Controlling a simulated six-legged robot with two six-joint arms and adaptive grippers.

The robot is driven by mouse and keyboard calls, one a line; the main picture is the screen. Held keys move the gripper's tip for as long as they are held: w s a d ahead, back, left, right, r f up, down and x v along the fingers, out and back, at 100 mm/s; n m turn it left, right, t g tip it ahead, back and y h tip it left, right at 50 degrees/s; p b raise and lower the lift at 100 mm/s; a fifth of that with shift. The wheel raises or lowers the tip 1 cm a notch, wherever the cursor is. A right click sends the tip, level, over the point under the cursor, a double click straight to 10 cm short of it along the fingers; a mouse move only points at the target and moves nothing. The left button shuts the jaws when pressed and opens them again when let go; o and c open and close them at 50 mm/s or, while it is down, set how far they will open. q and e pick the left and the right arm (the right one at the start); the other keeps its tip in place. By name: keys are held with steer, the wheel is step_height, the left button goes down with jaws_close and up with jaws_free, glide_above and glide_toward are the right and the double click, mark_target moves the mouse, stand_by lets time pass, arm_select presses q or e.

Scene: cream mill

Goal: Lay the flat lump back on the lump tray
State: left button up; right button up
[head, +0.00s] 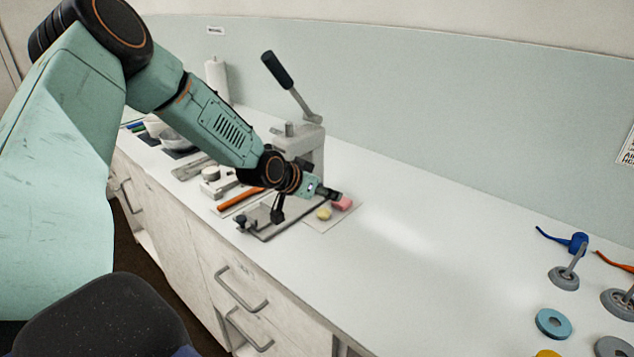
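A pink lump (344,204) and a small yellow lump (323,214) show at a thin pale tray or board (320,227) on the bench. I cannot tell which lump is the flat one, or whether this board is the lump tray. My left gripper (335,194) is just above and left of the pink lump in the picture and partly covers it. Its fingers are small and dark here. I cannot tell whether they touch the lump or are open or shut. My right gripper is not in view.
A lever press (303,143) stands behind my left wrist. A wire-like frame with dark knobs (241,222) and an orange-handled tool (240,199) lie left of the lumps. The bench is clear rightward, up to a blue ring (553,323) and grey stands (564,277).

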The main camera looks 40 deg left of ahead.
arm_select(q)
steer(key=p+v, duration=0.2)
steer(key=v, duration=0.1)
steer(key=shift+s+r, duration=0.1)
steer(key=shift+a, duration=0.1)
stand_by(0.5)
